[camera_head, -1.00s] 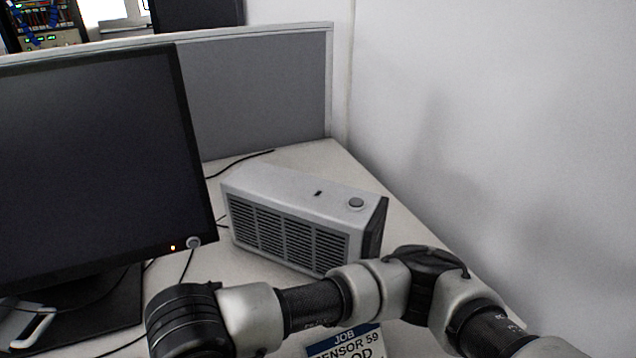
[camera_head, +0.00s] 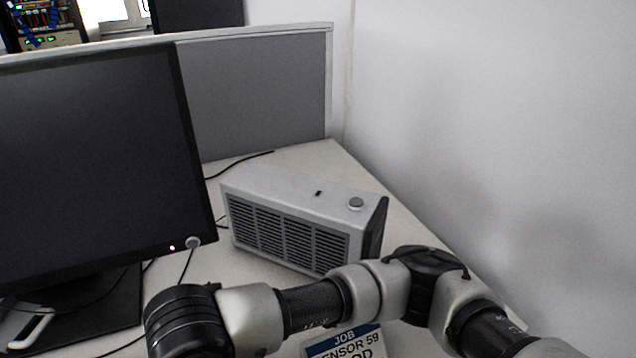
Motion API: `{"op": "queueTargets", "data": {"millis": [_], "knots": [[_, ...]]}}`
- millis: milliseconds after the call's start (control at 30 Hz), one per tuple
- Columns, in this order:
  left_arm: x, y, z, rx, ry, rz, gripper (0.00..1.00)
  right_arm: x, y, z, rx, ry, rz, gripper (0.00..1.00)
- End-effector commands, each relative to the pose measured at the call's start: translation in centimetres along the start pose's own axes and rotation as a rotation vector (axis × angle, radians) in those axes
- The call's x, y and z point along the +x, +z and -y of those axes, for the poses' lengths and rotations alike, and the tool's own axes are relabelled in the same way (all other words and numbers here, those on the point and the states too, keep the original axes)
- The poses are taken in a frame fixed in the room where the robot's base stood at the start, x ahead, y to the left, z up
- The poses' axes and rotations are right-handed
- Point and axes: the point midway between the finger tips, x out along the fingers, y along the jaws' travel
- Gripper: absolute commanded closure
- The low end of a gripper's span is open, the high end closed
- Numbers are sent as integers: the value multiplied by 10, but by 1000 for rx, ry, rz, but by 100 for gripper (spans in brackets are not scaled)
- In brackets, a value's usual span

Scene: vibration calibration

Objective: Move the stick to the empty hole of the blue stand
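Neither the stick nor the blue stand shows in the head view. One of my arms comes in from the lower right and crosses the lower part of the picture, bending down at the left out of the frame. Its gripper is below the picture's edge and cannot be seen. My other arm and its gripper are also out of view.
A grey vented box (camera_head: 290,225) with a round button stands on the white desk (camera_head: 340,165), behind my arm. A black monitor (camera_head: 95,160) is at left. A grey partition (camera_head: 260,95) and white wall (camera_head: 500,120) bound the desk.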

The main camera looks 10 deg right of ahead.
Motion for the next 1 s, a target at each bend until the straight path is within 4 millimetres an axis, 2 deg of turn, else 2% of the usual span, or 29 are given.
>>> {"op": "queueTargets", "data": {"millis": [1000], "knots": [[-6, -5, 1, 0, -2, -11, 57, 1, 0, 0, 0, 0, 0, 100]]}}
